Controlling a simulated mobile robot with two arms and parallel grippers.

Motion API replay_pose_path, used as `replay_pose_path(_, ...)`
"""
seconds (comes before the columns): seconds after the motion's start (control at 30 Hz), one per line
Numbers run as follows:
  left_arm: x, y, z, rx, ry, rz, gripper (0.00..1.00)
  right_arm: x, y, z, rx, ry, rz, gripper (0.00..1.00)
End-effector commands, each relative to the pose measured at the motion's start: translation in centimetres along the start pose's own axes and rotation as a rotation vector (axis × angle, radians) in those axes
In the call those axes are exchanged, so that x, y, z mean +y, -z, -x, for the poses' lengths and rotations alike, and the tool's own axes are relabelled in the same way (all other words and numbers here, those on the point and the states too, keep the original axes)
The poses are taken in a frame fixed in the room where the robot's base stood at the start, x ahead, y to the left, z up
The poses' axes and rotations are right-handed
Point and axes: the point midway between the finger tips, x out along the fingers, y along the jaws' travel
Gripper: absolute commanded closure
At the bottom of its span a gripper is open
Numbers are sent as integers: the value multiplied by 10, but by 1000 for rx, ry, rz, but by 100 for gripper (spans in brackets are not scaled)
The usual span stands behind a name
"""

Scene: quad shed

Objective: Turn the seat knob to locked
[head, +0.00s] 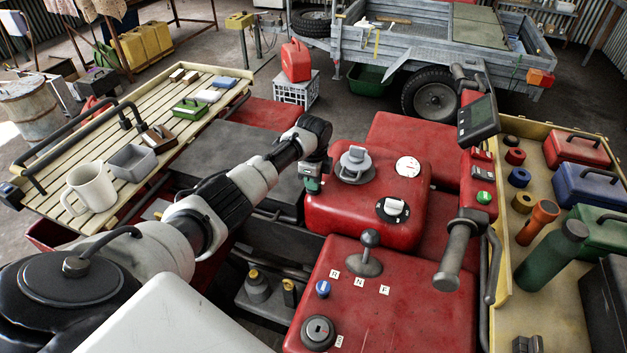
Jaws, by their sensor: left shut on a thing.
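My left arm reaches in from the left, and my left gripper (313,180) points down at the left edge of the red tank (365,217), by the dark seat (262,172). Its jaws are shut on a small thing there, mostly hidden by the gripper. It sits where the seat knob could be, but its shape and setting cannot be read. A grey cap (355,162) stands on the tank just right of the gripper. A white-handled knob on a black dial (394,208) is nearer and further right. My right gripper is not in view.
A shift lever (369,240) and key switch (318,332) are on the near red panel. A handlebar grip (458,250) and display (479,118) rise at right. A slatted rack (120,200) with a mug is left; a tool tray (520,270) is right.

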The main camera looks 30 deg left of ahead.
Motion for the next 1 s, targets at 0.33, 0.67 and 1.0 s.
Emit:
replay_pose_path(0.33, -1, 0, 2, 2, 3, -58, 100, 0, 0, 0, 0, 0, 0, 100)
replay_pose_path(0.67, -1, 0, 2, 2, 4, -60, 100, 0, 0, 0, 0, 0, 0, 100)
replay_pose_path(1.0, 0, 0, 1, 1, 2, -59, 61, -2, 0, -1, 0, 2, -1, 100)
